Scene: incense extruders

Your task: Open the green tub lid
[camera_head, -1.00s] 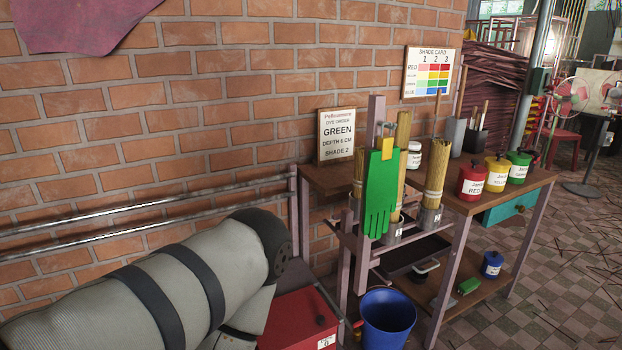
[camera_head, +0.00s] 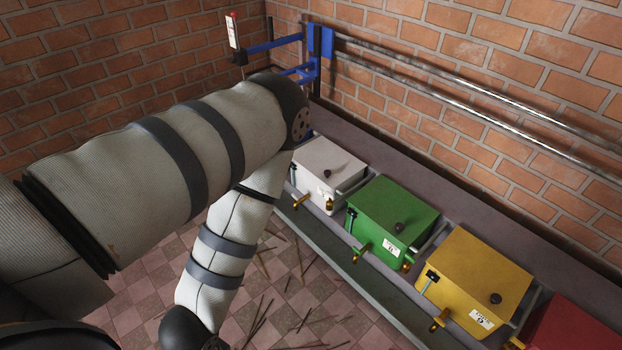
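The green tub (camera_head: 378,232) stands in a row of box-shaped tubs on a long grey bench along the brick wall. Its green lid (camera_head: 392,208) lies flat and closed, with a dark round knob (camera_head: 399,227) near its front right corner. A small white label and brass taps show on its front. My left arm comes in from the left and bends down in front of the bench, to the left of the green tub. Its gripper is out of view below the frame. My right gripper is not in view.
A white tub (camera_head: 328,170) stands left of the green one, a yellow tub (camera_head: 477,277) right of it, and a red tub (camera_head: 570,328) at the corner. Metal rails (camera_head: 450,85) run along the wall. A blue bracket (camera_head: 318,55) is at the wall corner. Sticks litter the tiled floor (camera_head: 290,300).

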